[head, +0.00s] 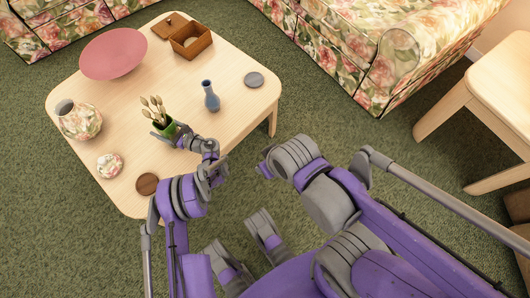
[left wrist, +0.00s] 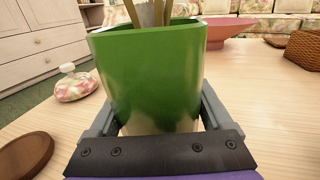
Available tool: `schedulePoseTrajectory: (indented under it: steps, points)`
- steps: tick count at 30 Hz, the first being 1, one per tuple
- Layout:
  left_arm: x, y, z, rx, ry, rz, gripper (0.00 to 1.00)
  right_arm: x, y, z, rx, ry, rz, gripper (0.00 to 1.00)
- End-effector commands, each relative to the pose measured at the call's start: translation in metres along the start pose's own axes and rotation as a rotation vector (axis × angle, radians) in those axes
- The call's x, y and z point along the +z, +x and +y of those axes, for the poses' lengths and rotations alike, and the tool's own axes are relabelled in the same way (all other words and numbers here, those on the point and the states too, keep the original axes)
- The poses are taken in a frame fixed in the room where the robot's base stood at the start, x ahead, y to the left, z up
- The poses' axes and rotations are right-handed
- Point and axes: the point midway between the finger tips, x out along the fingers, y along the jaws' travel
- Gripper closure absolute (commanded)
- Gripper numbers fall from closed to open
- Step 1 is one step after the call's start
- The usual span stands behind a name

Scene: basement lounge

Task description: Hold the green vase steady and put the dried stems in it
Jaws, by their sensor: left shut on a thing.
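The green vase (head: 171,128) stands upright near the middle of the low table. In the left wrist view the vase (left wrist: 150,75) fills the middle, with a pale base. My left gripper (head: 178,137) is shut on it, one finger on each side low down. The pale dried stems (head: 153,109) rise from the vase's mouth, heads up and leaning left. In the left wrist view the stems (left wrist: 148,13) pass down behind the front rim; their lower ends are hidden. My right arm is off the table's right side; no fingers of its gripper show.
The table (head: 130,85) also bears a pink bowl (head: 113,54), a brown box (head: 191,42), a blue vase (head: 211,97), a grey disc (head: 254,80), a floral vase (head: 80,122), a floral lidded pot (head: 110,165) and a brown disc (head: 147,184). Floral sofas stand behind.

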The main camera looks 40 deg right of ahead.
Motion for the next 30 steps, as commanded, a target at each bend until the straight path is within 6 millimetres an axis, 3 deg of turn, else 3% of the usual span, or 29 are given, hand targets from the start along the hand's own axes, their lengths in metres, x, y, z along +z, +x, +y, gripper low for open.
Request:
schedulePoseTrajectory:
  steps: [2,3,5,16,30]
  points:
    - [0.000,0.000,0.000,0.000,0.000,0.000,0.91,-0.001,0.000,0.000,0.001,-0.001,0.001,0.53]
    - [0.000,0.000,0.000,0.000,0.000,0.000,0.11,-0.001,0.000,0.000,0.001,-0.002,0.001,0.53]
    - [0.000,0.000,0.000,0.000,0.000,0.000,0.01,-0.001,0.000,0.000,0.001,-0.002,0.002,0.53]
    - [0.000,-0.010,-0.001,-0.002,0.000,0.000,0.00,-0.001,0.000,0.000,0.002,-0.003,0.003,0.53]
    - [0.000,-0.101,-0.001,-0.002,-0.001,0.001,0.00,-0.001,0.000,0.000,0.002,-0.004,0.003,0.53]
